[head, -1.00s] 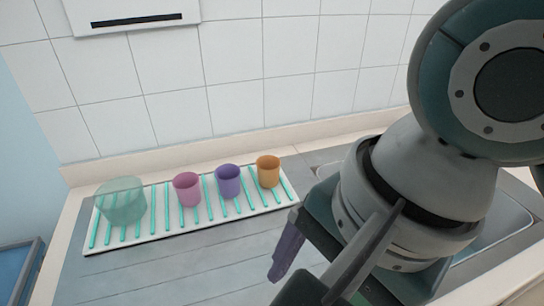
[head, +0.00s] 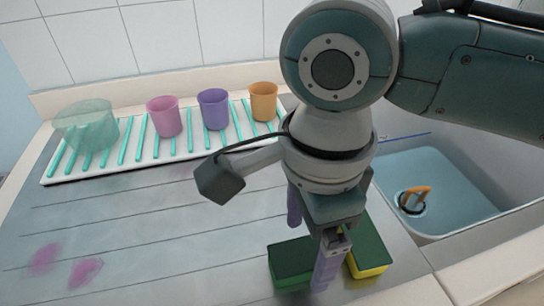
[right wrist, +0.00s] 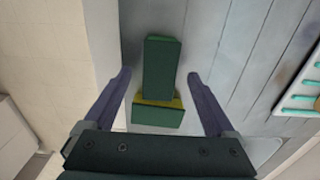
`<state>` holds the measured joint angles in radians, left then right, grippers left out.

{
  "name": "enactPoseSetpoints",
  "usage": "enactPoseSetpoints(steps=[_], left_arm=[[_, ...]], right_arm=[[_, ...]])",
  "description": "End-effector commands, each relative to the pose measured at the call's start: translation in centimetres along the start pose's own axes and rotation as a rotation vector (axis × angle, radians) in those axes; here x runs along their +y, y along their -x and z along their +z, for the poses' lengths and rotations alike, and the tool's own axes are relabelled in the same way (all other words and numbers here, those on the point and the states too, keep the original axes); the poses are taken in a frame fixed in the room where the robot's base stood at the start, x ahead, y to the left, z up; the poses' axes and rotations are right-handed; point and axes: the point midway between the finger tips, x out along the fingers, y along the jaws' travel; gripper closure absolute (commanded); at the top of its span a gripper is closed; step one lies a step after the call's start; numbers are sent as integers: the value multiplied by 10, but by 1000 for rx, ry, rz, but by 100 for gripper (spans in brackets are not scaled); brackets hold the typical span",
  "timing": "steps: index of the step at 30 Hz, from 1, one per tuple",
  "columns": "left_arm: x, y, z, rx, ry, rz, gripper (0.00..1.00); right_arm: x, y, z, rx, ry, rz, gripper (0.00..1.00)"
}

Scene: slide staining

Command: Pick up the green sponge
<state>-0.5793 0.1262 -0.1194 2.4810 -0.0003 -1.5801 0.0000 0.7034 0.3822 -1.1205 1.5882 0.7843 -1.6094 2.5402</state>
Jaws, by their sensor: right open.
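The green sponge (head: 288,262) lies on the grey counter near its front, partly hidden by a finger of my right gripper in the head view. In the right wrist view the green sponge (right wrist: 163,66) is a long dark green block lying lengthwise between the fingertips. A yellow sponge with a dark green top (head: 368,252) lies just right of it. It also shows in the right wrist view (right wrist: 157,116), nearer the palm. My right gripper (head: 307,257) is open above the sponges, one finger on each side, holding nothing. My left gripper is out of view.
A white rack (head: 60,174) with teal bars holds a clear green bowl (head: 88,128) and pink (head: 165,118), purple (head: 213,110) and orange (head: 263,102) cups. A sink (head: 440,185) with an orange-handled item is at right. Pink stains (head: 86,270) mark the otherwise clear left counter.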

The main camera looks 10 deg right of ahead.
Motion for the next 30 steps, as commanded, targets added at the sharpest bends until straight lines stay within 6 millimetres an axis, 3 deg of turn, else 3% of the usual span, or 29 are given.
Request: enactPoseSetpoints(steps=[4,13,30], left_arm=[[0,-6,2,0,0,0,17],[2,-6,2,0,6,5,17],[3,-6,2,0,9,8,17]], right_arm=[[1,-23,-1,2,0,1,10],[1,-28,-1,0,2,-1,10],[1,-27,0,0,2,-1,73]])
